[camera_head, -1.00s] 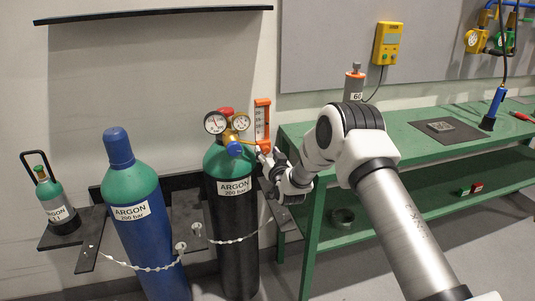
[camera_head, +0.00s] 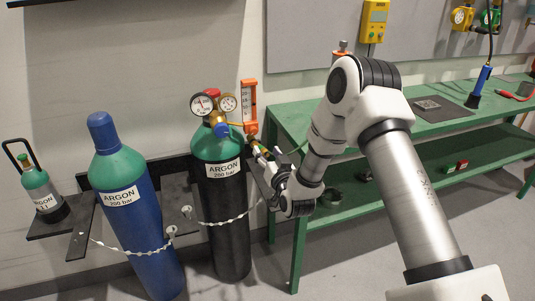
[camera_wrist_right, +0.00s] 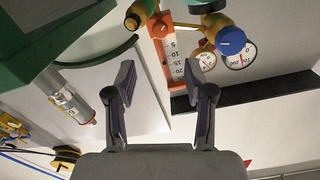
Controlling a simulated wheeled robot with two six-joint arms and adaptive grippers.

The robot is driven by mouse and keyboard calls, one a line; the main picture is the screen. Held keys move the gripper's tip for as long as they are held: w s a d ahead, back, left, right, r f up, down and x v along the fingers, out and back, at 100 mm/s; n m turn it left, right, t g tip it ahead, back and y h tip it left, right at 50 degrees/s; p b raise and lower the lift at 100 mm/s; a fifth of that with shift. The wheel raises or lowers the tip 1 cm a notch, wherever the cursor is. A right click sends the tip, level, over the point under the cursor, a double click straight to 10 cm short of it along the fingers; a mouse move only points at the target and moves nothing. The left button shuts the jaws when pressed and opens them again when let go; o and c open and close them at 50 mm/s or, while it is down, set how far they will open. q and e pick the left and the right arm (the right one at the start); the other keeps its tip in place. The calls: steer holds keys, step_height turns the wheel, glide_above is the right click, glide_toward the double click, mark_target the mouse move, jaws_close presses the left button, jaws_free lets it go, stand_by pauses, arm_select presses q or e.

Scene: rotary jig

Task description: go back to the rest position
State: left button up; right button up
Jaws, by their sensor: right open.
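My right gripper (camera_head: 264,172) is open and empty, just right of the black argon cylinder (camera_head: 222,215). In the right wrist view its two fingers (camera_wrist_right: 167,92) are spread apart with nothing between them. The regulator with two round gauges (camera_head: 214,105) sits on top of this cylinder, with a blue knob and an orange flowmeter (camera_head: 249,106). The right wrist view shows the blue knob (camera_wrist_right: 230,40) and the flowmeter scale (camera_wrist_right: 172,55) beyond the fingertips, apart from them. My left gripper is not in view.
A blue argon cylinder (camera_head: 143,225) and a small argon cylinder (camera_head: 40,188) stand left, with white chains (camera_head: 225,222) across. A green workbench (camera_head: 440,124) stands right behind my arm, with a blue torch (camera_head: 480,84) and a dark mat. Floor at the lower right is clear.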

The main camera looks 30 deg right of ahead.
steer(key=shift+f, duration=0.1)
stand_by(0.3)
steer(key=s+a+f+n+g+y+p, duration=0.1)
steer(key=s+a+f+n+g+y, duration=0.1)
steer(key=s+a+f+g, duration=0.5)
steer(key=s+a+f+n+y+p, duration=0.2)
steer(key=s+a+f, duration=0.2)
steer(key=s+f, duration=0.65)
steer(key=s+a+f+g, duration=0.1)
steer(key=s+f+g, duration=0.2)
steer(key=s, duration=0.4)
steer(key=s+a+f+g, duration=0.1)
steer(key=s+g, duration=0.3)
steer(key=s, duration=0.4)
steer(key=s+a+f+n+g, duration=0.1)
steer(key=s+f+g, duration=0.2)
steer(key=s, duration=0.4)
steer(key=shift+s+a+f+g+y, duration=0.3)
steer(key=shift+a+f, duration=0.1)
steer(key=shift+f, duration=0.4)
